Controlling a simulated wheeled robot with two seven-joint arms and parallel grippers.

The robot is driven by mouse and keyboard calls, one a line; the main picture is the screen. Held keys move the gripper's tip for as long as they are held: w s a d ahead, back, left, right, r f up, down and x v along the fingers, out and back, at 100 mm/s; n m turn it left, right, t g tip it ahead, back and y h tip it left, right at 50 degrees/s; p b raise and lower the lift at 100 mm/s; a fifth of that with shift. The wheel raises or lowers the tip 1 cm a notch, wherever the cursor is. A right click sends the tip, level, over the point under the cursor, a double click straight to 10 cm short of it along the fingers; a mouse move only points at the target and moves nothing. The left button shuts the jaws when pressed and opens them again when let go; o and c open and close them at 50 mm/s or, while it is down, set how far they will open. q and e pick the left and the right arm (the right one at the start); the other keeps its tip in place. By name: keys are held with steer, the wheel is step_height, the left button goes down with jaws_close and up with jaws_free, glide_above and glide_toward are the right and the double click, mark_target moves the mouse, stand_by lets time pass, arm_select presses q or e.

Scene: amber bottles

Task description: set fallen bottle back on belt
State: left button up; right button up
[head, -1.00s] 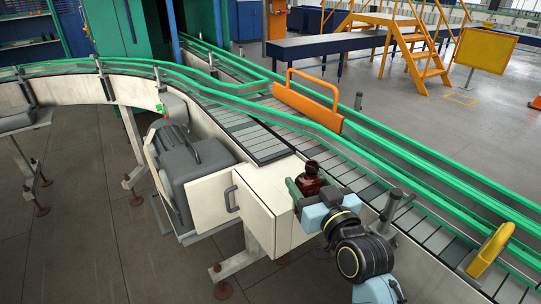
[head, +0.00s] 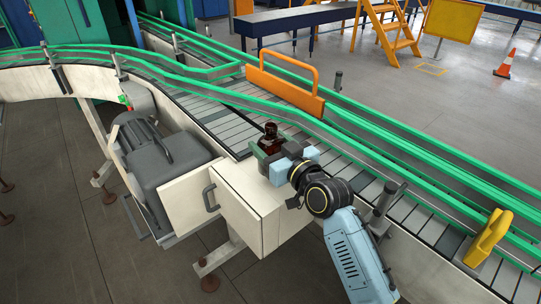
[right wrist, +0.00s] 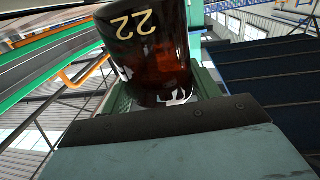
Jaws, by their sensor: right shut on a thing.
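A dark amber bottle (head: 270,133) is held in my right gripper (head: 268,150), near the belt's near edge. Only its upper part shows in the head view, about upright. In the right wrist view the bottle (right wrist: 150,60) fills the upper middle, with a pale "22" on it, between the green fingers. The slatted belt (head: 213,120) runs from upper left to lower right, between green rails. The bottle is beside or over the belt edge; I cannot tell whether it touches the slats. My left gripper is not in view.
A green guide rail (head: 320,128) runs close by. A cream box with a handle (head: 250,205) and a grey motor (head: 165,155) sit in front. A yellow bracket (head: 488,238) is at right.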

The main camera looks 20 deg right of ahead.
steer(key=shift+f, duration=1.45)
steer(key=shift+f, duration=0.1)
steer(key=o, duration=1.1)
steer(key=shift+b, duration=0.3)
steer(key=shift+o, duration=0.2)
